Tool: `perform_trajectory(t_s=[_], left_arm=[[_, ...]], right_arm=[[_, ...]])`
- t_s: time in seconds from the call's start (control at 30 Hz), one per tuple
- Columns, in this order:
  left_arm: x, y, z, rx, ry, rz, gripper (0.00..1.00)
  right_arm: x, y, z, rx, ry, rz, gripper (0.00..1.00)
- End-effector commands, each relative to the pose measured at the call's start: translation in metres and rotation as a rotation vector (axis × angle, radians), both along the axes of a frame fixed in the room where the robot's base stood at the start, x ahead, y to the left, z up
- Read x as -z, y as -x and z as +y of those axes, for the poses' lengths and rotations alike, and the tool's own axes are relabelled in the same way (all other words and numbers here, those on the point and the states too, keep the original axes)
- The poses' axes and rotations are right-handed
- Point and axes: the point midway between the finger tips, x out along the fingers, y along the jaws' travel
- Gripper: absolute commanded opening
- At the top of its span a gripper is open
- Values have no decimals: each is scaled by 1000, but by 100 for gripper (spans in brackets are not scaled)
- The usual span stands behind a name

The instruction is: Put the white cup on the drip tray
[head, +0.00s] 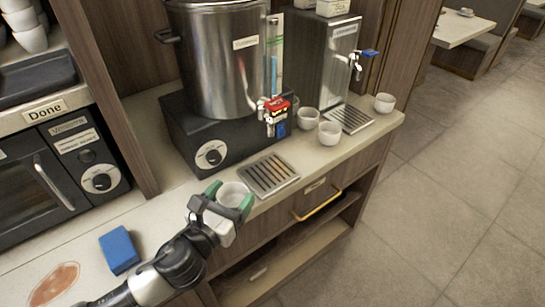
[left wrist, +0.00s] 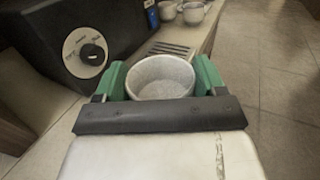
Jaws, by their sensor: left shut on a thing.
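A white cup (head: 233,193) is held between the green fingers of my left gripper (head: 228,197) in the head view, over the counter's front part. In the left wrist view the cup (left wrist: 160,78) is upright and looks empty, with a green finger of my left gripper (left wrist: 160,82) on each side. A slatted metal drip tray (head: 268,175) lies just right of and beyond the cup, in front of the large urn, with nothing on it. Part of it shows in the left wrist view (left wrist: 172,48). My right gripper is not in view.
A large steel urn (head: 222,60) on a black base stands behind the tray. Another slatted tray (head: 348,118) lies farther right under a second dispenser (head: 325,60). Several white cups (head: 329,133) stand near it. A blue sponge (head: 119,249) and a brown spill (head: 55,284) are at left.

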Motion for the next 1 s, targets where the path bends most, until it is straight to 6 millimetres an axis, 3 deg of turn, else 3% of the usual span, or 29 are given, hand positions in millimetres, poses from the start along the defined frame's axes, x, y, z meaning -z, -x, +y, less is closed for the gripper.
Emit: perform_trajectory(t_s=[0.23, 0.53, 0.77, 1.0], left_arm=[[-5, -61, -32, -1, 2, -4, 46], [-3, -128, -65, -2, 1, -3, 46], [1, -147, -75, -2, 0, -1, 46], [33, -146, -75, -2, 1, 2, 46]], right_arm=[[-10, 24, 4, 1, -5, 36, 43], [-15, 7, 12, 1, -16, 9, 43], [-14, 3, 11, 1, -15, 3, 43], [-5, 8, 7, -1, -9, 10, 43]])
